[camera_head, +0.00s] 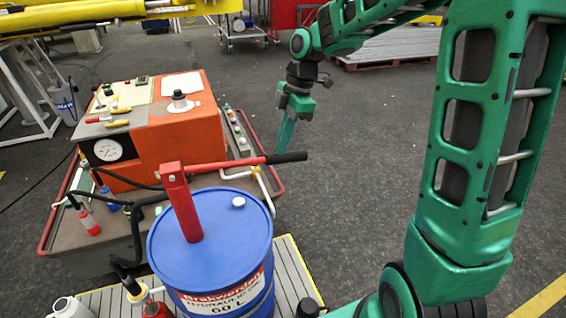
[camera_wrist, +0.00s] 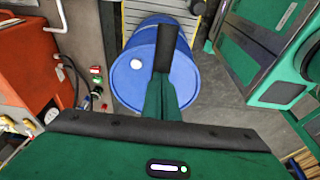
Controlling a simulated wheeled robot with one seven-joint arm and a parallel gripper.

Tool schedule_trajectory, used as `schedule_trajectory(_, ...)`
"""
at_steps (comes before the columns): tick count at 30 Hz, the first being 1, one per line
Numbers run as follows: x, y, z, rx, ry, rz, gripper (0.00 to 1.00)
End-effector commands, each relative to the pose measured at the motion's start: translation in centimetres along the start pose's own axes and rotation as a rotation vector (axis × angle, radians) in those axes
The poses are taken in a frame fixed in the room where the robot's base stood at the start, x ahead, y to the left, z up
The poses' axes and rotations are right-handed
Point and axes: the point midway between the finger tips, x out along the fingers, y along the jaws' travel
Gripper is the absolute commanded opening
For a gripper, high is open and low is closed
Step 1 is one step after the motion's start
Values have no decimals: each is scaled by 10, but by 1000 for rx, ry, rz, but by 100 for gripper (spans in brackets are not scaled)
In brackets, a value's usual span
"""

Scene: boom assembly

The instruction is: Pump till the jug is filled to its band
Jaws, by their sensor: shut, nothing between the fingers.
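The blue drum (camera_head: 215,240) bears a red hand pump (camera_head: 182,205). Its lever reaches right, nearly level, and ends in a black grip (camera_head: 287,157). My green gripper (camera_head: 282,146) points down with its fingers shut and empty; the tips are close to the grip, contact unclear. In the wrist view the shut fingers (camera_wrist: 161,85) lie over the drum (camera_wrist: 183,40), with a black piece (camera_wrist: 166,48) at their tips that may be the grip. A pale container (camera_head: 72,308), perhaps the jug, is cut off at the bottom left. Its band and level cannot be seen.
An orange machine (camera_head: 160,135) with a gauge stands on a red-railed cart left of the drum. The drum stands on a slatted platform (camera_head: 292,270). Floor behind my gripper is clear.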

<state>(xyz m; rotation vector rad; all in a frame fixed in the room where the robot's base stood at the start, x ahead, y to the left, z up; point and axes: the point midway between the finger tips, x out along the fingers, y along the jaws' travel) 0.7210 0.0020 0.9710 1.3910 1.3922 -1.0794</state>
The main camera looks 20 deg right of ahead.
Motion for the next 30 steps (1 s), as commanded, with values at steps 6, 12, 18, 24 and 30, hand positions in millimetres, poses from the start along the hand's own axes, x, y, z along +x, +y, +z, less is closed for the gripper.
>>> schedule_trajectory(6, -6, 0, -1, 2, -1, 2, 0)
schedule_trajectory(12, -40, 1, -9, 1, -1, 2, 0)
schedule_trajectory(18, -73, 1, -18, 1, -1, 2, 0)
schedule_trajectory(24, -106, 1, -26, 1, -1, 2, 0)
schedule_trajectory(30, -139, 2, -34, 2, -1, 2, 0)
